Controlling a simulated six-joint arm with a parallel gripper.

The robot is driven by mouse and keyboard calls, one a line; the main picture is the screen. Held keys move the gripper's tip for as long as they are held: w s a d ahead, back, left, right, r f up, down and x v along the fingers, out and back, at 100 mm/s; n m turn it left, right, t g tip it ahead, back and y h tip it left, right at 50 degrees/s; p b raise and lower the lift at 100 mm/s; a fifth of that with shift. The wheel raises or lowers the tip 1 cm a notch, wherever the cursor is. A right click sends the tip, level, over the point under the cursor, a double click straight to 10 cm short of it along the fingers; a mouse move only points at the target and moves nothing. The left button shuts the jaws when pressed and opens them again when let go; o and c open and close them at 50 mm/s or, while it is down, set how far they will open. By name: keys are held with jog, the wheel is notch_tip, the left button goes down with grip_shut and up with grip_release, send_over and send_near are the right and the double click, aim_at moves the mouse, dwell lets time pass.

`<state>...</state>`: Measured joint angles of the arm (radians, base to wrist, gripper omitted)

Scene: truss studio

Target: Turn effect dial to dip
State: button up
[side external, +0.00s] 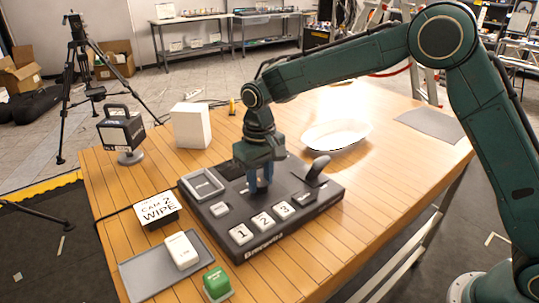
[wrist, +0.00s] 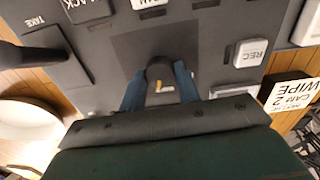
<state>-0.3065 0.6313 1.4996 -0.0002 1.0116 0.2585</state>
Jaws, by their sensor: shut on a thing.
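The dark control console (side external: 287,233) lies on the wooden table. My gripper (side external: 261,187) points down at the middle of its top, and its blue fingers hide the effect dial in the side view. In the wrist view the dark round dial (wrist: 160,70) sits between the fingers of my gripper (wrist: 159,88), which are shut on it. A small yellowish mark (wrist: 158,86) shows on the dial's near side. The dial's position labels are cut off or too small to read, so I cannot tell which one it points to.
Numbered keys (side external: 262,221) stand in front of the gripper and a take lever (side external: 318,168) to its right. A REC key (wrist: 248,53) is beside the dial. A "CAM 2 WIPE" card block (side external: 157,208), a white box (side external: 191,125) and a white dish (side external: 335,134) surround the console.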

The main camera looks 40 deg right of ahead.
aim_at(260, 182)
jog(key=m, duration=0.3)
jog(key=shift+m, duration=0.4)
jog(key=m, duration=0.4)
jog(key=o, duration=1)
jog(key=shift+r, duration=0.1)
notch_tip(260, 182, up, 14)
jog(key=shift+f, duration=0.15)
